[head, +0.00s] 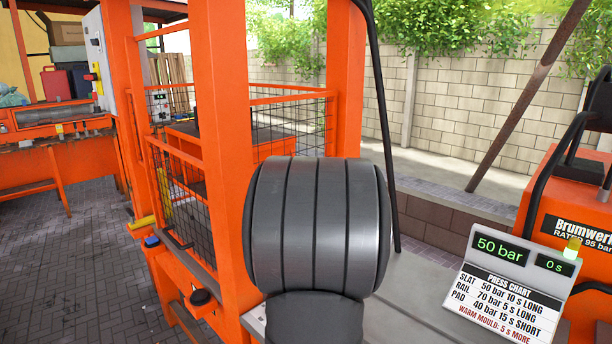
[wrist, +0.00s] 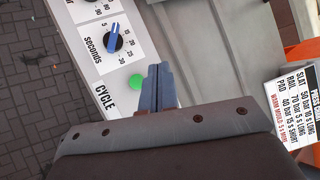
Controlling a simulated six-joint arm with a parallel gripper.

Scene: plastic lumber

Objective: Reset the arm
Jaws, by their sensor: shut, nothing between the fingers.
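My gripper (wrist: 158,72) is shut and empty in the wrist view, its two blue-grey fingers pressed together. It is just right of the green CYCLE button (wrist: 136,82) on the white control panel (wrist: 78,12); how high it is above the panel I cannot tell. The blue seconds dial (wrist: 114,40) is above and left of the button. In the head view my grey arm joint fills the middle and hides part of the press; my gripper does not show there.
The orange press frame (head: 222,120) with mesh guards stands left of centre. The press chart sign (head: 507,290) at right reads 50 bar and 0 s; it also shows in the wrist view (wrist: 298,105). An orange Brumwerk unit (head: 570,205) stands behind it. An orange bench (head: 70,165) is far left.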

